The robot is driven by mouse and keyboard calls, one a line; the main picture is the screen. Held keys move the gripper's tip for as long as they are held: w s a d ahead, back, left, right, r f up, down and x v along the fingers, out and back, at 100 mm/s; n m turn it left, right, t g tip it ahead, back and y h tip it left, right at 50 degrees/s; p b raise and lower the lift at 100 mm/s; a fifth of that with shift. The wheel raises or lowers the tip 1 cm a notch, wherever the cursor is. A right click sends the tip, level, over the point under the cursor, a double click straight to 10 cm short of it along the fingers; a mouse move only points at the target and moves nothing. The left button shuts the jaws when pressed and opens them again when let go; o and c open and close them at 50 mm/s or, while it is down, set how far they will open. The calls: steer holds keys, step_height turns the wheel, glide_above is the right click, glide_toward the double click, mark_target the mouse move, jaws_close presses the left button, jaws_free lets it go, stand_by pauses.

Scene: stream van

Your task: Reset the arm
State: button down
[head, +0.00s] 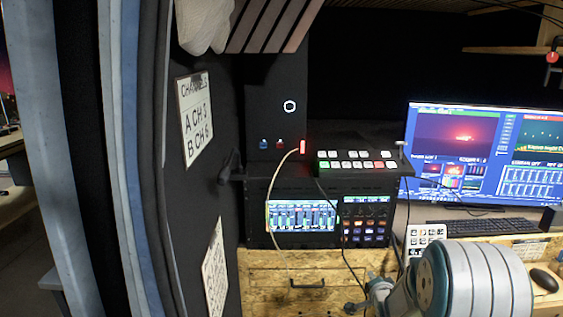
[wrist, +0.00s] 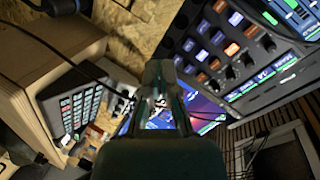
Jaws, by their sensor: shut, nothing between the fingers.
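My gripper (wrist: 160,72) shows in the middle of the wrist view, with its fingers shut together and nothing held. My arm (head: 470,282) shows at the lower right of the head view, in front of the wooden desk (head: 266,268). The gripper's fingertips are hard to make out in the head view. In the wrist view the fingers lie between a keypad panel (wrist: 75,106) on the left and a control panel with lit buttons and knobs (wrist: 235,45) on the right. I cannot tell how far they are from either.
A rack unit with a lit screen (head: 300,216) stands on the desk, with a switcher (head: 356,161) on top. A thin cable (head: 272,190) hangs in front. A monitor (head: 484,150), keyboard (head: 484,226) and mouse (head: 544,279) are at the right. A dark panel with signs (head: 195,118) stands left.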

steer(key=s+a+r+n+g, duration=0.25)
steer(key=s+r, duration=0.35)
steer(key=r, duration=0.3)
steer(key=s+a+r+n+g, duration=0.2)
steer(key=s+n, duration=0.1)
steer(key=s, duration=0.7)
steer(key=s+a+r+n+g, duration=0.2)
steer(key=s+a+r+n, duration=0.1)
steer(key=s, duration=0.8)
steer(key=s+a+r+n+g+y, duration=0.1)
steer(key=s+a+r+n+g, duration=0.1)
steer(key=s, duration=0.8)
steer(key=shift+s+a+r+n, duration=0.35)
steer(key=shift+a+n, duration=0.25)
steer(key=shift+n, duration=0.35)
